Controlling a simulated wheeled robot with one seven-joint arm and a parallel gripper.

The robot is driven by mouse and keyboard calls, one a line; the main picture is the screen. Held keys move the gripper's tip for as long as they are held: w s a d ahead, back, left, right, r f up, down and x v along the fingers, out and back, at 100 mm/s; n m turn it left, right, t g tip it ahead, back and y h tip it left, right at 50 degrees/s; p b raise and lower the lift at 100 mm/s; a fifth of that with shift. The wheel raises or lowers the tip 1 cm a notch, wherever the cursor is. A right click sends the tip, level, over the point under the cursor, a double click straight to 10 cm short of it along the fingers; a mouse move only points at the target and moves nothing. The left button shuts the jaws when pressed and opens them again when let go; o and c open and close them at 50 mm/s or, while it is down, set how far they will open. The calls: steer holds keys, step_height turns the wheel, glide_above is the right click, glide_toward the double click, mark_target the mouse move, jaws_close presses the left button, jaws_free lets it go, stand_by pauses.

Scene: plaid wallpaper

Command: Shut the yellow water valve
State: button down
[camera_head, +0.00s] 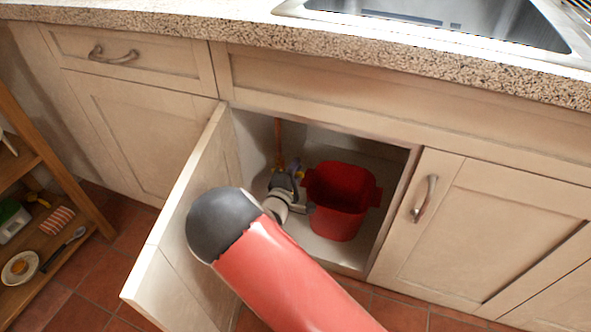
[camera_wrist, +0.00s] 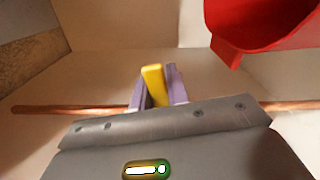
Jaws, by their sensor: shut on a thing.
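The yellow valve handle (camera_wrist: 153,82) stands between the two purple fingers of my gripper (camera_wrist: 156,90) in the wrist view. My gripper is shut on it. A copper pipe (camera_wrist: 50,109) runs across behind the gripper, and the valve's body is hidden by the gripper. In the head view the same copper pipe (camera_head: 279,135) stands upright inside the open cabinet. My gripper (camera_head: 286,172) is at the pipe there, with small bits of yellow beside it. The handle's exact angle is hard to tell in that view.
A red bucket (camera_head: 340,205) stands in the cabinet just right of my gripper; it also shows in the wrist view (camera_wrist: 262,30). The open cabinet door (camera_head: 185,205) is left of my arm. The counter (camera_head: 200,33) with a sink (camera_head: 450,20) is above. A wooden shelf (camera_head: 75,205) stands far left.

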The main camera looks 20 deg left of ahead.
steer(key=m+b, duration=0.1)
steer(key=b, duration=0.1)
steer(key=f+m+b, duration=0.1)
steer(key=shift+d+f+b, duration=0.1)
steer(key=shift+f+b, duration=0.15)
steer(key=shift+b, duration=0.1)
steer(key=shift+m, duration=0.3)
steer(key=c, duration=1.4)
jaws_free()
steer(key=shift+o, duration=0.2)
steer(key=shift+r, duration=0.1)
steer(key=shift+s, duration=0.15)
steer(key=s, duration=0.7)
steer(key=shift+s+a, duration=0.3)
